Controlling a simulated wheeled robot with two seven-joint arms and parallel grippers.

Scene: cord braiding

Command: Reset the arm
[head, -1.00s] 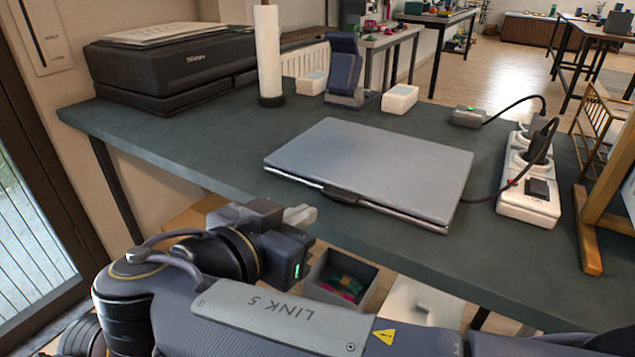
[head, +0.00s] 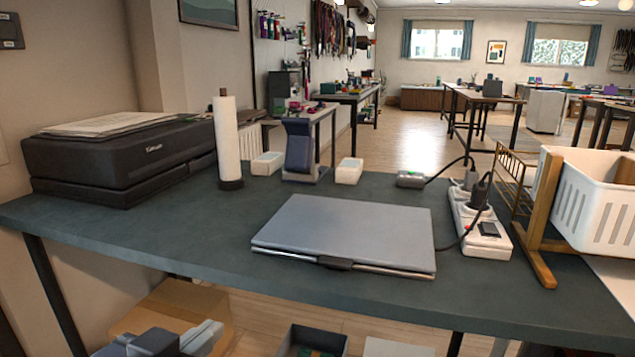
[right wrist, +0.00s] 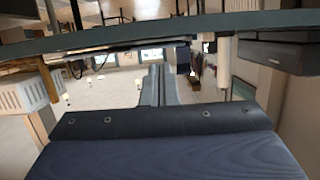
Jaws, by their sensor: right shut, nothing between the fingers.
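My right gripper (head: 207,335) shows at the bottom edge of the head view, left of centre, in front of the table's front edge and lower than its top. Its pale fingers are together with nothing between them. In the right wrist view, where the room looks upside down, the shut fingers (right wrist: 155,85) point away from the camera and touch nothing. Most of my right arm is out of the head view. My left gripper is not in view.
The dark table (head: 130,240) bears a closed laptop (head: 350,230), a printer (head: 120,160), a paper roll (head: 227,140) and a power strip (head: 483,230). A white basket (head: 590,205) stands at the right. A cardboard box (head: 180,310) and a grey bin (head: 313,340) are below the table.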

